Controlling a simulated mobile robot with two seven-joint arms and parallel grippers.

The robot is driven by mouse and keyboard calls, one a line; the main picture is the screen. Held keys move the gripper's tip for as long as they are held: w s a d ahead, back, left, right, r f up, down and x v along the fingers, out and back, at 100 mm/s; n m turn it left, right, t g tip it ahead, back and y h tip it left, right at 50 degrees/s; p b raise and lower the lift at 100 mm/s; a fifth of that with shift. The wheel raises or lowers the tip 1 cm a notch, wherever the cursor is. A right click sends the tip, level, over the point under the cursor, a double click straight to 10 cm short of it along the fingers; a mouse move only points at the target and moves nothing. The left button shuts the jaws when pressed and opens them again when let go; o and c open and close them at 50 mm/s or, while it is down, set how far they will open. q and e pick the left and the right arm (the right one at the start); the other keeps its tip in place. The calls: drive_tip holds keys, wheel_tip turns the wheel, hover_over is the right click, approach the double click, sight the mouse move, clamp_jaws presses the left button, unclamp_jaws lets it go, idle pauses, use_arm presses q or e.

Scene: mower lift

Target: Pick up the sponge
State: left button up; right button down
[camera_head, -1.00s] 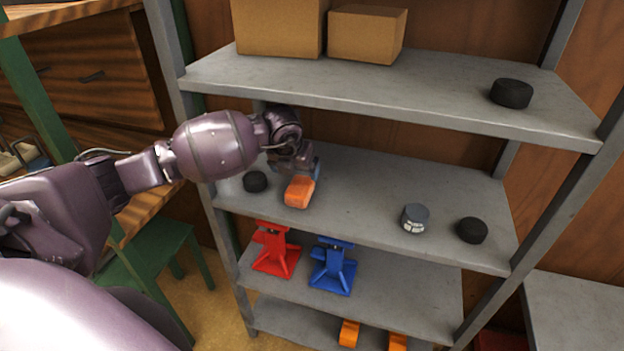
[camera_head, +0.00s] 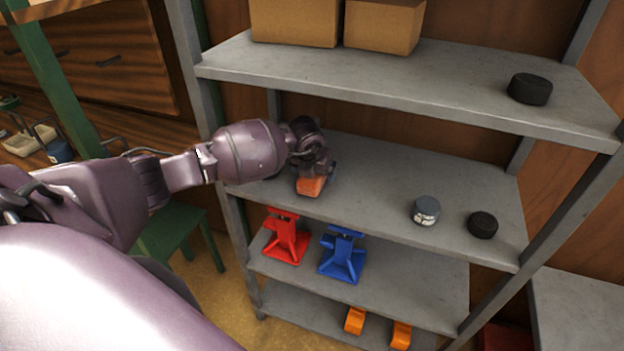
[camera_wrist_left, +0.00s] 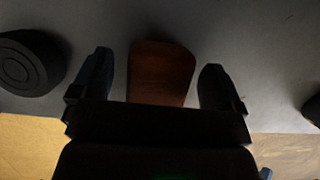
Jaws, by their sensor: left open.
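The sponge is an orange block (camera_head: 310,187) lying on the middle shelf, near its left end. In the left wrist view the sponge (camera_wrist_left: 160,73) looks dark orange-brown and lies between the two fingers. My left gripper (camera_head: 319,170) is over the sponge's far part and hides some of it. Its fingers (camera_wrist_left: 158,80) are open, one on each side of the sponge, with a gap on both sides. I cannot tell how far down the fingers reach beside it. My right gripper is not in view.
The middle shelf (camera_head: 370,190) also holds a grey can (camera_head: 425,211) and a black puck (camera_head: 482,225); another black puck (camera_wrist_left: 30,62) is left of the fingers in the wrist view. The upper shelf (camera_head: 420,95) overhangs. Red (camera_head: 286,238) and blue (camera_head: 342,255) stands sit below.

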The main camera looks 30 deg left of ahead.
use_arm(q)
drive_tip(key=c, duration=1)
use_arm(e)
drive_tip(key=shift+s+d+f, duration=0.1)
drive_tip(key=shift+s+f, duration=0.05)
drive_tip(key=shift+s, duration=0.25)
use_arm(q)
drive_tip(key=shift+r, duration=0.15)
